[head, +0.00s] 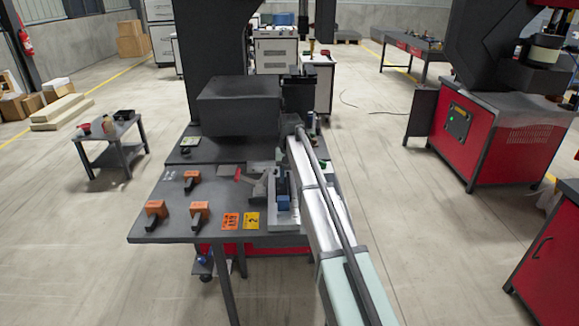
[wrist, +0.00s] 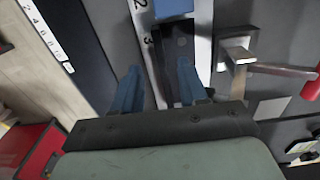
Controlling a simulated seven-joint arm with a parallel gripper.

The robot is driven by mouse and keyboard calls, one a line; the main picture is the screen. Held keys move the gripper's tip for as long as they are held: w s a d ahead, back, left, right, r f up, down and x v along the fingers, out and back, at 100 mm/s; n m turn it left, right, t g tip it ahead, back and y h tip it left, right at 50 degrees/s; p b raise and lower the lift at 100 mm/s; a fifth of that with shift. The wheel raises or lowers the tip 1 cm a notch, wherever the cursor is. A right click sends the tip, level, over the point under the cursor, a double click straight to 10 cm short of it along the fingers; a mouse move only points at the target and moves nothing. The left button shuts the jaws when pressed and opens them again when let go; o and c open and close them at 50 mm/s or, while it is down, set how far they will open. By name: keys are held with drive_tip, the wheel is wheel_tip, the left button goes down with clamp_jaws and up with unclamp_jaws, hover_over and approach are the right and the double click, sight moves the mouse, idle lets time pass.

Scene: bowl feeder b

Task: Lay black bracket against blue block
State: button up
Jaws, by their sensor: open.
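In the wrist view my gripper (wrist: 157,72) is open, with its two blue fingers apart. A black bracket (wrist: 180,45), a dark flat piece with small holes, lies on a pale strip beneath and just beyond the fingers. The right finger overlaps it in the picture; I cannot tell whether they touch. A blue block (wrist: 173,8) shows at the top edge, just beyond the bracket's far end, and is partly cut off. In the head view a small blue shape (head: 283,203) shows beside my arm; I cannot tell whether it is the block. The bracket is not clear there.
The dark table (head: 160,229) carries several orange-and-black parts, an orange label (head: 230,221) and a yellow label (head: 252,220). In the wrist view a metal fitting with a red handle (wrist: 290,71) lies right of the fingers. A side table (head: 109,137) stands apart at left.

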sight(289, 190)
drive_tip(key=shift+f, duration=2.55)
clamp_jaws()
